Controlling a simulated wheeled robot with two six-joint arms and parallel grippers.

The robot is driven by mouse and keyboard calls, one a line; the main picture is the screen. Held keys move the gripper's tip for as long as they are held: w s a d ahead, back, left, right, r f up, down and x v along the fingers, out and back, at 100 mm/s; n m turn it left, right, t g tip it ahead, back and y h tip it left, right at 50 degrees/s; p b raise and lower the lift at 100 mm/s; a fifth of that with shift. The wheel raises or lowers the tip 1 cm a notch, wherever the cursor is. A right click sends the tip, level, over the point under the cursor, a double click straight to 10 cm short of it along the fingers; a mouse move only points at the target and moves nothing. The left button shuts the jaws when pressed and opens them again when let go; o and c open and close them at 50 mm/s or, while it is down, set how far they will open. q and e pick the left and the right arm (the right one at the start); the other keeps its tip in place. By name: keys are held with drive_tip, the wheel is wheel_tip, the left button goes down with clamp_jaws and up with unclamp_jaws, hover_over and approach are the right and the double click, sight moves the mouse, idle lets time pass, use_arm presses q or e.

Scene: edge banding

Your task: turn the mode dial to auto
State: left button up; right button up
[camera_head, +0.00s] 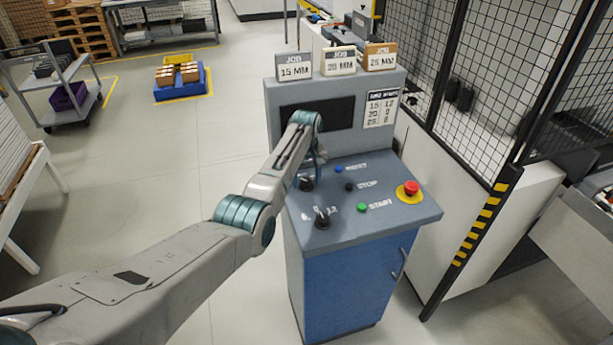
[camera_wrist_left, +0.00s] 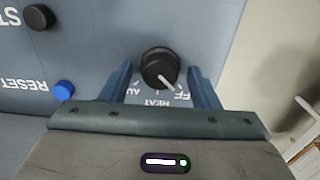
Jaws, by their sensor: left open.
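The mode dial is a black round knob (camera_wrist_left: 158,66) with a white pointer, seen in the left wrist view. The pointer aims to the lower right, toward the partly covered label ending in "FF". "HEAT" is below the knob and a cut-off "AU" to the lower left. My left gripper (camera_wrist_left: 161,72) is open, with its two blue fingers on either side of the knob and visible gaps between. I cannot tell its height above the panel. In the head view the dial (camera_head: 306,185) is a dark knob under my left gripper (camera_head: 316,172), partly hidden. My right gripper is not in view.
The grey console (camera_head: 400,217) also has a blue reset button (camera_head: 338,169), a black stop button (camera_head: 349,187), a green start button (camera_head: 362,208) and a red emergency button (camera_head: 411,187). A second dial (camera_head: 322,220) with numbers sits near the front edge. A dark screen stands behind.

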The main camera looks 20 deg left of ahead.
use_arm(q)
drive_tip(key=shift+c, duration=0.3)
drive_tip(key=c, duration=0.9)
drive_tip(key=shift+c, duration=0.2)
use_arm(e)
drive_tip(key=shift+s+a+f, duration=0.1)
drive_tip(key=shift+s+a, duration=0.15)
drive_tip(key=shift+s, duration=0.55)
